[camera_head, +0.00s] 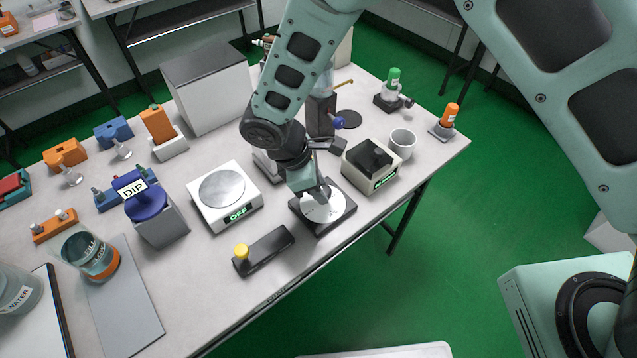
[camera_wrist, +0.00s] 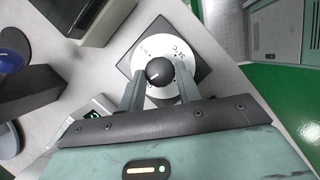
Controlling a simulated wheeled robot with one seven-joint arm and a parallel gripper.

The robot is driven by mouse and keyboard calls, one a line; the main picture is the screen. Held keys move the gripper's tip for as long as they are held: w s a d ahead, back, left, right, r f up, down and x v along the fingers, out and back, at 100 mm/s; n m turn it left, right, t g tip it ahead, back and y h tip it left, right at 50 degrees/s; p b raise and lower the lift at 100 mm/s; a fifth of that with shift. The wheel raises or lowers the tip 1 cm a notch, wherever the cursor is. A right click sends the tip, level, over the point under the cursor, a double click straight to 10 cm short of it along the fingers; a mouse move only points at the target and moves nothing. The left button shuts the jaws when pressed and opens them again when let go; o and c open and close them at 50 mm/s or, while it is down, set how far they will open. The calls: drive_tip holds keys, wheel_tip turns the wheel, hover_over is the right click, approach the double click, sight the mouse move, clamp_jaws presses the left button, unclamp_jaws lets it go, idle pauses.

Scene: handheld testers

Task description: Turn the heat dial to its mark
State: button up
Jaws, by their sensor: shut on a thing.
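The heat dial is a black knob (camera_wrist: 160,71) on a round white disc (camera_wrist: 150,48) with dark printed marks, set on a square dark base (camera_wrist: 203,72). In the head view the white disc (camera_head: 324,211) and dark base (camera_head: 347,212) lie near the table's front edge, with the knob hidden by my gripper (camera_head: 318,196). My gripper points down over the dial. In the wrist view its two fingers stand on either side of the knob, shut on it.
A white scale (camera_head: 226,199) reading OFF stands left of the dial, and a black slab with a yellow knob (camera_head: 241,251) lies front left. A box with a green display (camera_head: 372,163) and a white cup (camera_head: 402,143) stand to the right. The table edge is close in front.

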drive_tip(key=shift+s+n+t, duration=0.1)
drive_tip(key=shift+n+t, duration=0.3)
drive_tip(key=shift+n, duration=0.6)
drive_tip(key=o, duration=1)
drive_tip(key=shift+c, duration=0.2)
drive_tip(key=b+v, duration=0.1)
drive_tip(key=v, duration=1.6)
drive_tip(key=shift+s+r+b, duration=0.15)
drive_tip(key=shift+r+b, duration=0.1)
drive_tip(key=shift+b, duration=0.05)
drive_tip(key=shift+d, duration=0.1)
